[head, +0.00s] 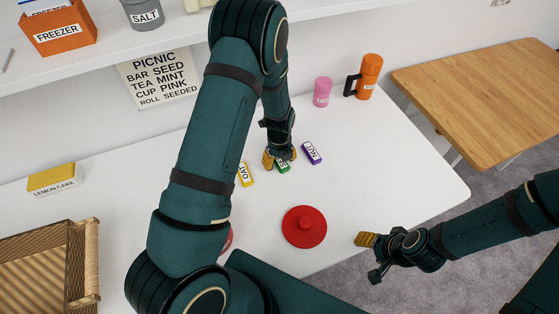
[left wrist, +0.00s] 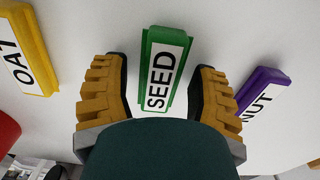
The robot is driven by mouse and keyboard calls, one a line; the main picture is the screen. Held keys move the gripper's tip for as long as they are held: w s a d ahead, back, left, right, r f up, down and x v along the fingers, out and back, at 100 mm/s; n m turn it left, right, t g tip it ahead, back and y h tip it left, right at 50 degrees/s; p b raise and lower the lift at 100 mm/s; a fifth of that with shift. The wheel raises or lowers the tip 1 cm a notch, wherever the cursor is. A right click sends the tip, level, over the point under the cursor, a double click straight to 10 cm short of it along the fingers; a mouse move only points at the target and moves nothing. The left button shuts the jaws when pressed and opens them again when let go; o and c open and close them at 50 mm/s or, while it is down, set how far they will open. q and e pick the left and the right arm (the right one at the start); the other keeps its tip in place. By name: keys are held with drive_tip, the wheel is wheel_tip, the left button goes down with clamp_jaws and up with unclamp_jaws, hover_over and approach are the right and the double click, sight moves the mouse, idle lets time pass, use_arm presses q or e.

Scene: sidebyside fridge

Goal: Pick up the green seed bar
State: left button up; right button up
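The green seed bar (left wrist: 163,70) lies on the white table, its SEED label facing up in the left wrist view. In the head view only part of the green bar (head: 284,169) shows beneath my left gripper (head: 279,159). My left gripper (left wrist: 160,92) is open, with one yellow finger on each side of the bar's near part. A gap shows between each finger and the bar. My right gripper (head: 369,257) is open and empty near the table's front right edge.
The yellow oat bar (head: 244,174) lies left of the green bar and the purple nut bar (head: 311,153) right of it. A red lid (head: 304,227) lies nearer. A pink cup (head: 322,92) and orange flask (head: 369,77) stand behind. A wicker basket (head: 88,262) is at left.

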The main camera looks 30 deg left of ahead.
use_arm(q)
clamp_jaws()
